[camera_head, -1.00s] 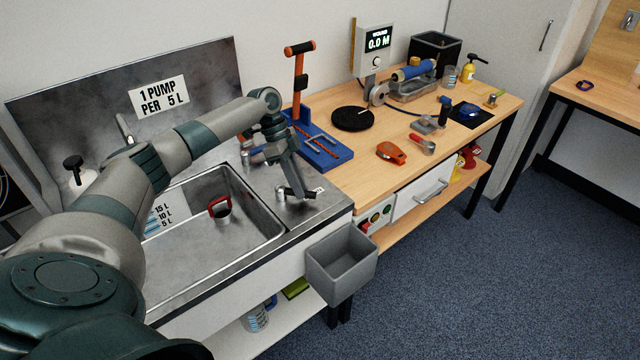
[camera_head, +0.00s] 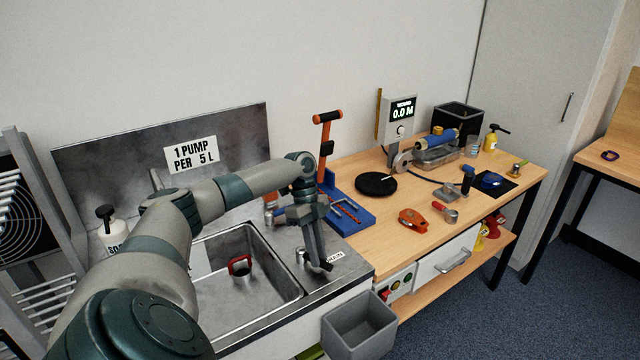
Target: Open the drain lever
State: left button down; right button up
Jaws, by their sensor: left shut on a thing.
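The drain lever (camera_head: 302,255) is a small metal fitting on the steel deck right of the sink basin, beside a white label (camera_head: 335,257) that reads partly as "DRAIN". My left gripper (camera_head: 326,266) reaches down over it from the left, with its fingers beside the label. It is shut on the lever, whose handle is mostly hidden by the fingers. The sink basin (camera_head: 215,318) lies left of the gripper. My right gripper is out of view.
A red-handled item (camera_head: 240,265) stands in the basin. A grey bin (camera_head: 358,328) hangs at the sink's front right. A blue rack (camera_head: 352,222) stands behind the gripper, and the wooden bench (camera_head: 370,248) with tools is to the right.

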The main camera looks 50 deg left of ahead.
pick_arm(q)
jog(key=c, duration=1.6)
grip_release()
jog(key=shift+c, duration=0.2)
